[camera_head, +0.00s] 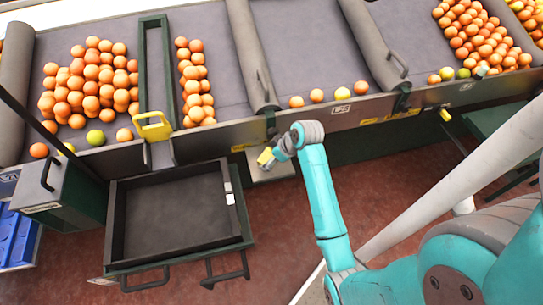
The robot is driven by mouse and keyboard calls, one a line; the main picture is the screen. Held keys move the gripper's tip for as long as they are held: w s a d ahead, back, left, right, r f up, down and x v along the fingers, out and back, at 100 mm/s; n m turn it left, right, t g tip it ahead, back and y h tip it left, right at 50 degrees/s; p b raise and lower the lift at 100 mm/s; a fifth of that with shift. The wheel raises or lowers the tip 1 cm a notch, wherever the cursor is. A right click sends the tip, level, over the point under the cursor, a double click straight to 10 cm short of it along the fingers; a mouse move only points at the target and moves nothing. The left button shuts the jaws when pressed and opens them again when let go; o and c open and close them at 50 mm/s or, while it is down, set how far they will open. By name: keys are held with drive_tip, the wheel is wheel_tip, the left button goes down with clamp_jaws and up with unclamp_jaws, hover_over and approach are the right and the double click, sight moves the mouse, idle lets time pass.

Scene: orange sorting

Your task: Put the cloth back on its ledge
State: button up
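A small yellow piece (265,156), which looks like the cloth, is at the tip of my gripper (270,161). My gripper is small in view, at the end of my teal arm, in front of the sorting table's front edge. A small grey ledge (279,172) juts from the table front just below the yellow piece. I cannot tell whether the piece touches the ledge or is held. The fingers are too small and partly hidden to show whether they are open or shut.
Oranges lie in piles on the grey sorting table (215,50), with several along its front edge. A yellow bracket-like part (152,127) stands at the green-framed channel. An empty dark tray (178,210) is at lower left. A blue crate (14,240) stands far left. Red floor is open below.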

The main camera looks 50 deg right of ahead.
drive_tip(key=v, duration=1.2)
drive_tip(key=s+a+f+m+t+h, duration=0.1)
drive_tip(key=s+a+f+m+t, duration=0.1)
drive_tip(key=s+a+f, duration=0.45)
drive_tip(key=s+a+f+m+t+h, duration=0.1)
drive_tip(key=s+a+f+t+h, duration=0.15)
drive_tip(key=a, duration=0.75)
drive_tip(key=s+a+r+t+y, duration=0.1)
drive_tip(key=s+a+r+t, duration=0.1)
drive_tip(key=s+r, duration=0.4)
drive_tip(key=s+a+r+t+y, duration=0.1)
drive_tip(key=s+a+r, duration=0.4)
drive_tip(key=s, duration=0.6)
wheel_tip(320, 180, up, 3)
drive_tip(key=shift+s+f+n+t, duration=0.2)
drive_tip(key=shift+s+n+t, duration=0.2)
drive_tip(key=shift+t, duration=0.35)
